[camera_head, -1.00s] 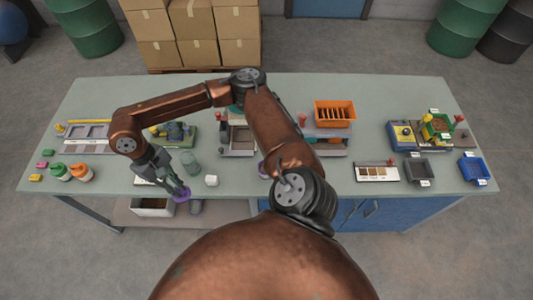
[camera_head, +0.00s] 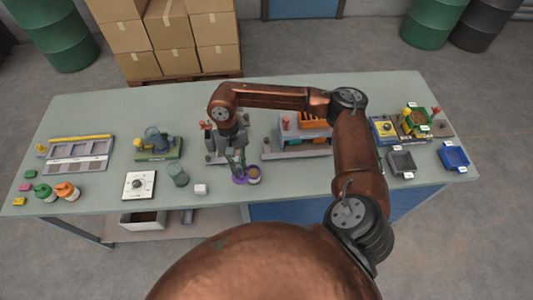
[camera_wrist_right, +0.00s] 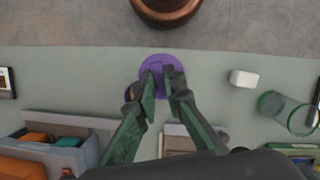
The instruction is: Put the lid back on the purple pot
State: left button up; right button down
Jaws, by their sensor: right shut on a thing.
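My right gripper (camera_head: 237,170) is shut on the purple lid (camera_head: 239,180), holding it near the front edge of the table. The purple pot (camera_head: 254,174) stands just right of the lid, its brownish inside showing open. In the right wrist view the lid (camera_wrist_right: 160,63) is a flat purple disc at the tips of my right gripper (camera_wrist_right: 162,85). A small purple edge of the pot (camera_wrist_right: 128,94) shows beside the left finger, mostly hidden. I cannot tell the exact gap between lid and pot. My left gripper is not in view.
A glass jar (camera_head: 178,175) and a white block (camera_head: 200,189) stand left of the pot. A white dial plate (camera_head: 139,185) lies further left. A grey rack with an orange bin (camera_head: 315,121) is behind on the right.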

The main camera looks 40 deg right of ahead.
jog(key=m+p, duration=0.1)
jog(key=m, duration=0.2)
jog(key=d+m+t+y+p, duration=0.1)
jog(key=m+p, duration=0.1)
jog(key=m, duration=0.1)
jog(key=m+y+p, duration=0.1)
jog(key=m+p, duration=0.1)
jog(key=shift+w+d+r+m+t, duration=0.15)
jog(key=shift+w+m+t, duration=0.15)
jog(key=shift+m, duration=0.1)
jog(key=d+m+t+p, duration=0.4)
jog(key=d+m+p, duration=0.2)
jog(key=m, duration=0.8)
notch_tip(320, 180, down, 6)
jog(key=b, duration=0.3)
jog(key=shift+w+a+f+g+b, duration=0.2)
jog(key=shift+w+g+b, duration=0.1)
jog(key=shift+w+b, duration=0.15)
jog(key=shift+b, duration=0.45)
jog(key=shift+a+f+b, duration=0.1)
jog(key=shift+b, duration=0.55)
dwell(0.7)
dwell(0.3)
jog(key=c, duration=1.9)
grip_release()
jog(key=shift+c, duration=0.2)
